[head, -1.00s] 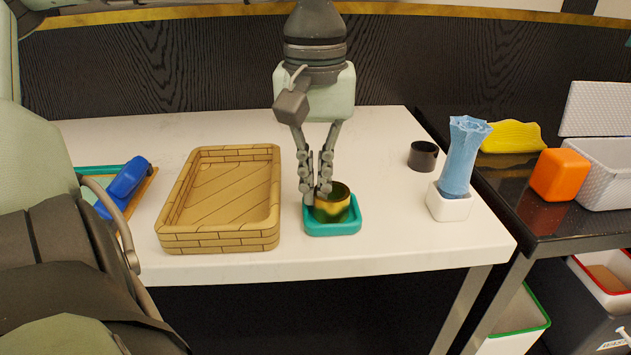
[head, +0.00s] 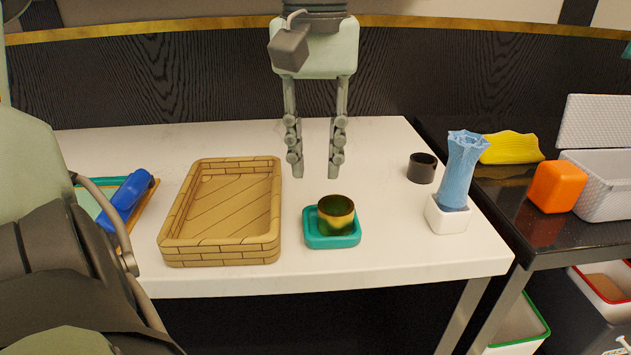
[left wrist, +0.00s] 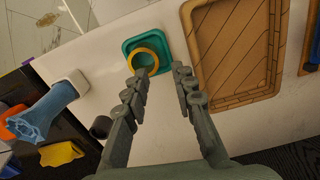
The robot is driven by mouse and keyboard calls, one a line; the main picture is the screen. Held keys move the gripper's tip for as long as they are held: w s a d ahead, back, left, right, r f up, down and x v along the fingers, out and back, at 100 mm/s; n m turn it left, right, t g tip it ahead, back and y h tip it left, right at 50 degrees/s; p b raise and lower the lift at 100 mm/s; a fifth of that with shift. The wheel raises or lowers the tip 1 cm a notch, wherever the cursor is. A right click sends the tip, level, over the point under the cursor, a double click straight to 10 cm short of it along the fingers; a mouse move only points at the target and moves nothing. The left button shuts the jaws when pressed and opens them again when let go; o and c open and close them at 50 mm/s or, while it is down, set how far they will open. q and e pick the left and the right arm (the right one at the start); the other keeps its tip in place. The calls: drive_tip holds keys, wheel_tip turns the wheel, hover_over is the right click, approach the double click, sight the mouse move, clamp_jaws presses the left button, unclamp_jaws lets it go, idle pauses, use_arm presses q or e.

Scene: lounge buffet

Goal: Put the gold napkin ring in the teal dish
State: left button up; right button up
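The gold napkin ring (head: 336,215) rests in the square teal dish (head: 318,241) near the front of the white table, its opening facing up. In the left wrist view the ring (left wrist: 155,56) sits within the rim of the dish (left wrist: 129,45). My left gripper (head: 315,172) is open and empty, raised behind the dish and clear of the ring. The left wrist view shows its two fingers (left wrist: 160,75) spread apart, with nothing between them. My right gripper does not show in the head view.
A wooden tray (head: 170,235) stands left of the dish. A black ring (head: 422,168) and a white holder (head: 446,217) with a blue napkin (head: 464,165) stand to the right. A blue object (head: 126,198) lies at the left. Table around the dish is clear.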

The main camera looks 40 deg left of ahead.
use_arm(q)
wheel_tip(320, 180, up, 6)
drive_tip(key=shift+f, duration=0.1)
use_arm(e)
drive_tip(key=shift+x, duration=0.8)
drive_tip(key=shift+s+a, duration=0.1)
